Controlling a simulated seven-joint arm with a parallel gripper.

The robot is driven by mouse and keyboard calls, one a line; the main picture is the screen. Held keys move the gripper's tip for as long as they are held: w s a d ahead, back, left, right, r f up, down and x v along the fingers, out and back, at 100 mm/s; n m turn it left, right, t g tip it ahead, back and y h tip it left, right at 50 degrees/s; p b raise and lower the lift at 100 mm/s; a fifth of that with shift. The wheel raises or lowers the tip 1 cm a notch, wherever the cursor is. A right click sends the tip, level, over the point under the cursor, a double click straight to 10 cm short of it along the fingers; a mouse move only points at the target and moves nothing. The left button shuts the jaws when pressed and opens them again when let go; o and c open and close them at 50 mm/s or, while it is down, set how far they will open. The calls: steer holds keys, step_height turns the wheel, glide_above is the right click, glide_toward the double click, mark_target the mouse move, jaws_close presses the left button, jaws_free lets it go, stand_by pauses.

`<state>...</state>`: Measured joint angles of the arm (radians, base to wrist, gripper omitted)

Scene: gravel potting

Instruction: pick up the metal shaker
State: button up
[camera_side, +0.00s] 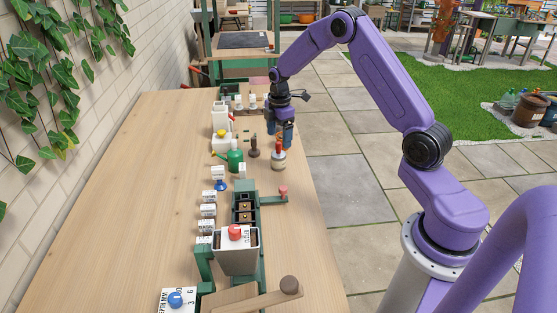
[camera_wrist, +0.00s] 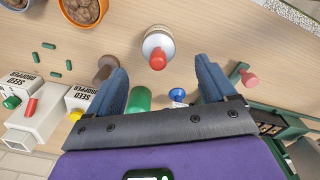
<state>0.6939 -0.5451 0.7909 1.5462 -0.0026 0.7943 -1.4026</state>
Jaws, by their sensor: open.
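The metal shaker (camera_side: 279,159) looks like the short pale-grey cylinder with a red top, standing upright near the table's right edge. In the wrist view the shaker (camera_wrist: 158,42) shows its red top facing the camera, just beyond the fingertips and roughly between their lines. My gripper (camera_side: 281,132) is above it, pointing down. In the side view the blue fingers overlap the red top, so I cannot tell the exact gap. In the wrist view my gripper (camera_wrist: 162,68) has its two blue fingers spread wide with nothing between them.
A dark brown tool (camera_side: 253,149) and a green bottle (camera_side: 235,160) stand left of the shaker. The wooden table (camera_side: 130,210) is bare at left.

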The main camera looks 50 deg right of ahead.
mark_target(279, 152)
steer(key=shift+w+f, duration=0.15)
steer(key=shift+f, duration=3.8)
steer(key=c, duration=1.2)
